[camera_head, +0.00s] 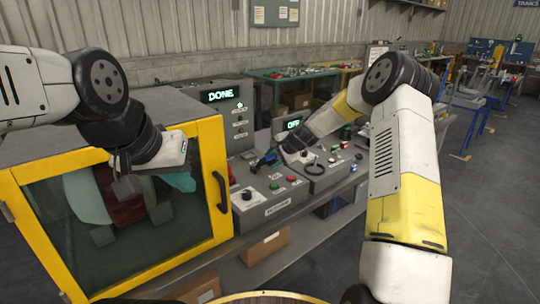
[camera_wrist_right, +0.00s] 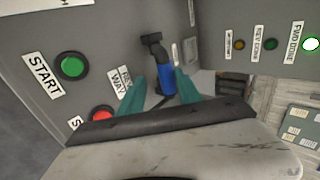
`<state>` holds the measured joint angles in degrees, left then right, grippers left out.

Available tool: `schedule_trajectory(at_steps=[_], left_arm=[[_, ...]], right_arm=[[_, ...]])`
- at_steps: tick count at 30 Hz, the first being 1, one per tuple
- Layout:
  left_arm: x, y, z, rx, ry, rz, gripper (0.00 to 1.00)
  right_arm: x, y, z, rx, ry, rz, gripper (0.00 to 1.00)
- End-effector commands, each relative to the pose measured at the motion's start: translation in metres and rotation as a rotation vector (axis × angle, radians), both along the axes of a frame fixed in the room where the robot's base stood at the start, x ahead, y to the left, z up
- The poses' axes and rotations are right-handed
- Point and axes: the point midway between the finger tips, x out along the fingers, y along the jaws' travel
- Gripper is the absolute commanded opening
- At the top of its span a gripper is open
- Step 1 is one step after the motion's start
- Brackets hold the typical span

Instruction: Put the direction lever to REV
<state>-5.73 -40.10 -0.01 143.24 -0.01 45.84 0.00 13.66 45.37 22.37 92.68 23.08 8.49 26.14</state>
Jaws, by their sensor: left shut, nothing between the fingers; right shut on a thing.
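The direction lever (camera_wrist_right: 166,80) has a blue grip and a black end, and stands on the grey control panel. In the head view its blue part (camera_head: 270,157) shows beside my right gripper (camera_head: 276,157). In the right wrist view the teal fingers of my right gripper (camera_wrist_right: 160,92) are shut on the lever, one on each side. A partly covered label (camera_wrist_right: 122,80) lies beside it; I cannot read a REV mark or tell the lever's setting. My left gripper (camera_head: 184,182) is shut and empty, in front of the yellow-framed cabinet.
The panel has a green START button (camera_wrist_right: 73,66) and a red button (camera_wrist_right: 103,113). The FWD DONE lamp (camera_wrist_right: 311,44) is lit; the REV DONE lamp (camera_wrist_right: 270,45) looks unlit. A display (camera_head: 222,95) reads DONE. The yellow-framed cabinet (camera_head: 216,160) stands left. A second console display (camera_head: 293,124) reads OFF.

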Motion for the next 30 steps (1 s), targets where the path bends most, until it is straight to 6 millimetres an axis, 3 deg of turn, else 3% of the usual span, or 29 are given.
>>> schedule_trajectory(at_steps=[1,2,13,24,30], left_arm=[[0.0,0.0,0.0,0.0,0.0,0.0,0.0],[0.0,0.0,0.0,0.0,0.0,0.0,0.0],[0.0,0.0,0.0,0.0,0.0,0.0,0.0],[0.0,0.0,0.0,0.0,0.0,0.0,0.0],[0.0,0.0,0.0,0.0,0.0,0.0,0.0]], right_arm=[[-0.008,-0.006,-0.016,-0.004,0.03,-0.002,0.38],[-0.008,-0.006,-0.015,-0.005,0.03,-0.002,0.42],[-0.008,-0.006,-0.011,-0.004,0.026,-0.004,0.42],[-0.039,-0.03,0.033,-0.003,0.019,-0.006,0.42],[-0.049,-0.036,0.046,-0.001,0.018,-0.004,0.42]])
